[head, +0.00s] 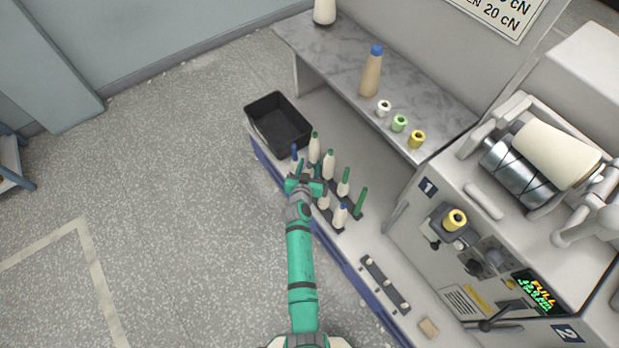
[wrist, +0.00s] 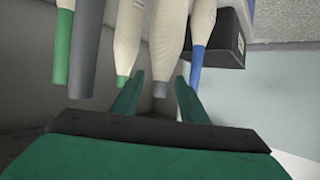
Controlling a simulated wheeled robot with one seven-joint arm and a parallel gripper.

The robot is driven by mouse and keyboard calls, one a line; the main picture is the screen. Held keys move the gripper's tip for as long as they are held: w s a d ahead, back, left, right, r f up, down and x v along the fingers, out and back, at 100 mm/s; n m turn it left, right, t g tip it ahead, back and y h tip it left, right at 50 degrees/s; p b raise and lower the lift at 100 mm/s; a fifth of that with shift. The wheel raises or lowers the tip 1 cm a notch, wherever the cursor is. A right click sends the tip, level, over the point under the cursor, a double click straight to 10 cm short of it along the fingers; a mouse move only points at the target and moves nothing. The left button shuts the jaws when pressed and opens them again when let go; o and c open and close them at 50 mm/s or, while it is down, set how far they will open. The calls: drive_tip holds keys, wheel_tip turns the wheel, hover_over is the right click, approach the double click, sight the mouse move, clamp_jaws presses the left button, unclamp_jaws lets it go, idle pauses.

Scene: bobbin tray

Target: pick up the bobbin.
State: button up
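Several bobbins stand upright on pegs at the front of the machine shelf, cream yarn on coloured tubes, such as one with a green tip (head: 328,165) and one with a blue tip (head: 341,215). My gripper (head: 305,184) is among them, at the left side of the group. In the wrist view my gripper (wrist: 158,98) has its two green fingers apart. A cream bobbin with a grey tip (wrist: 165,45) shows between the fingers; I cannot tell whether they touch it. A green-tipped bobbin (wrist: 126,45) and a blue-tipped one (wrist: 201,30) flank it.
A black bin (head: 262,127) is behind the bobbins. An empty-looking peg rail (head: 384,283) lies to the right.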

clamp_jaws()
